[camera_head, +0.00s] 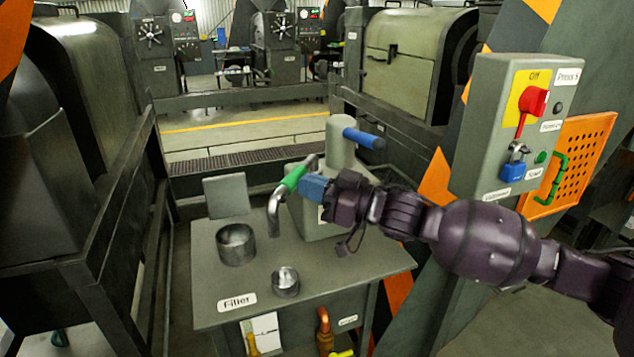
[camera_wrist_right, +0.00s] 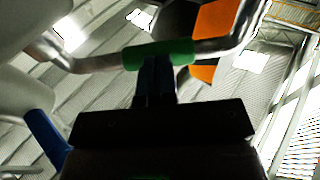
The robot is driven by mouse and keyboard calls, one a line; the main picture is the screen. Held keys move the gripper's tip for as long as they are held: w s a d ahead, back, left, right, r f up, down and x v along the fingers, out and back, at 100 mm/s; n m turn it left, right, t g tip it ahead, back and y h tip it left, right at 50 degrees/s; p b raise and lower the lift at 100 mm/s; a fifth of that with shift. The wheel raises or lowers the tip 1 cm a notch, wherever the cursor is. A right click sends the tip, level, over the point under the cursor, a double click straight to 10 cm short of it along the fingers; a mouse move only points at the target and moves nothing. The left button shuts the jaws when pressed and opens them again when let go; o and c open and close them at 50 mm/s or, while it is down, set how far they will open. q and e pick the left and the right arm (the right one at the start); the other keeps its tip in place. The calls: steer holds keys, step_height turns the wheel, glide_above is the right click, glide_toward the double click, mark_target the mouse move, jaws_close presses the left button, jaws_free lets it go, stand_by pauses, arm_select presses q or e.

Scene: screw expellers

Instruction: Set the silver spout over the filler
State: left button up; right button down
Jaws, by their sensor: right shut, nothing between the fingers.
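The silver spout (camera_head: 273,214) is a bent pipe with a green grip sleeve (camera_head: 294,177), coming off the grey pillar unit on the table. Its open end points down, to the right of the larger metal ring (camera_head: 237,244) and behind the smaller metal cup (camera_head: 286,282). A "Filler" label (camera_head: 237,302) is on the table's front left. My right gripper (camera_head: 308,188) is shut and empty, with blue fingertips right beside the green sleeve. In the wrist view the fingertips (camera_wrist_right: 157,70) reach the green sleeve (camera_wrist_right: 158,54); whether they touch is unclear. My left gripper is out of view.
A blue-handled lever (camera_head: 364,139) sticks out of the pillar top (camera_head: 341,145). A control box (camera_head: 515,125) with a red switch and blue padlock stands at the right. A grey plate (camera_head: 226,195) stands at the table's back left.

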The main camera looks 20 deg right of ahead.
mark_target(291, 183)
steer(key=a+m+t+h+p, duration=0.1)
steer(key=w+a+m+t+h+p, duration=0.1)
steer(key=h, duration=0.1)
steer(key=a+m+t+h+p, duration=0.1)
steer(key=shift+w+a+r+m+t, duration=0.1)
steer(key=shift+w+r+m+t, duration=0.05)
steer(key=shift+w+m+t, duration=0.2)
arm_select(q)
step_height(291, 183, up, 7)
steer(key=p, duration=0.2)
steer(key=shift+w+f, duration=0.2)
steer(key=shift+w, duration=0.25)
arm_select(e)
steer(key=w+a+m+t+h, duration=0.1)
steer(key=h, duration=0.1)
steer(key=w+a+m+h, duration=0.1)
steer(key=h, duration=0.1)
steer(key=w+a+m+t+h, duration=0.1)
steer(key=h, duration=0.1)
steer(key=shift+w+t, duration=0.35)
steer(key=shift+w, duration=0.05)
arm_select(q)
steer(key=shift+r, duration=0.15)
arm_select(e)
steer(key=shift+r, duration=0.1)
